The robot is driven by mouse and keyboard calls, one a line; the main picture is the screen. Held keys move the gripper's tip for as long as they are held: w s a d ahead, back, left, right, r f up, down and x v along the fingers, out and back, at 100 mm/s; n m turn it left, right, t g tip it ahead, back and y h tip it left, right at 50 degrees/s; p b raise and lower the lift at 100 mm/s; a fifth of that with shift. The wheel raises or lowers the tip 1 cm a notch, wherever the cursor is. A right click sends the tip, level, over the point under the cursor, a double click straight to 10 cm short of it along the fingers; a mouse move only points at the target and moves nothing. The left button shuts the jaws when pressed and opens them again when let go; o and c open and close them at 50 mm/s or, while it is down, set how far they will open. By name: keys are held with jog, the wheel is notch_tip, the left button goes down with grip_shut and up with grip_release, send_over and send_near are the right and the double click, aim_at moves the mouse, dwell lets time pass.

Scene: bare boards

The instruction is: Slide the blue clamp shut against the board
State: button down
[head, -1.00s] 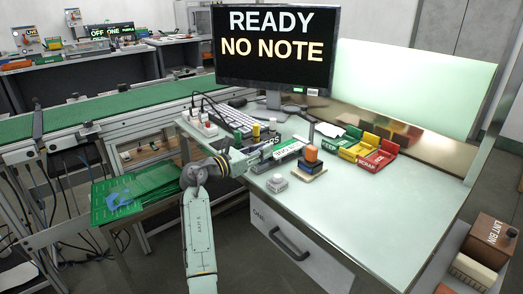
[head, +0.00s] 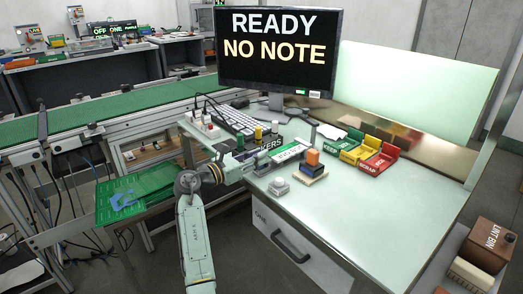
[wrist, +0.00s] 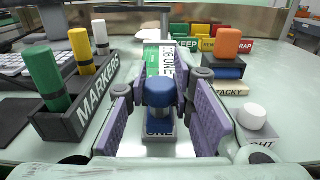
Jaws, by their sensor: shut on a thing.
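The blue clamp (wrist: 159,92) has a rounded blue knob and stands in the middle of the wrist view, in front of the board (wrist: 153,62). The board is white and green with a printed job label; it also shows in the head view (head: 290,151). My gripper (wrist: 160,103) has its purple-grey fingers on either side of the knob and is shut on it. In the head view my gripper (head: 243,164) is low over the bench, at the near left end of the board, and hides the clamp. I cannot tell whether the clamp touches the board.
A dark marker rack (wrist: 85,105) stands close on the left, with upright markers. A white knob (wrist: 253,116) and a block with an orange top (wrist: 229,42) stand on the right. Green, yellow and red bins (head: 366,150) lie behind. The front right bench is clear.

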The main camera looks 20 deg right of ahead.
jog(key=c, duration=1.8)
grip_release()
jog(key=shift+a+f, duration=0.1)
jog(key=shift+a, duration=0.1)
jog(key=shift+o, duration=1.3)
jog(key=shift+s+a, duration=0.1)
jog(key=shift+o, duration=0.9)
jog(key=v, duration=1.1)
jog(key=shift+s+a, duration=0.15)
jog(key=shift+a, duration=0.25)
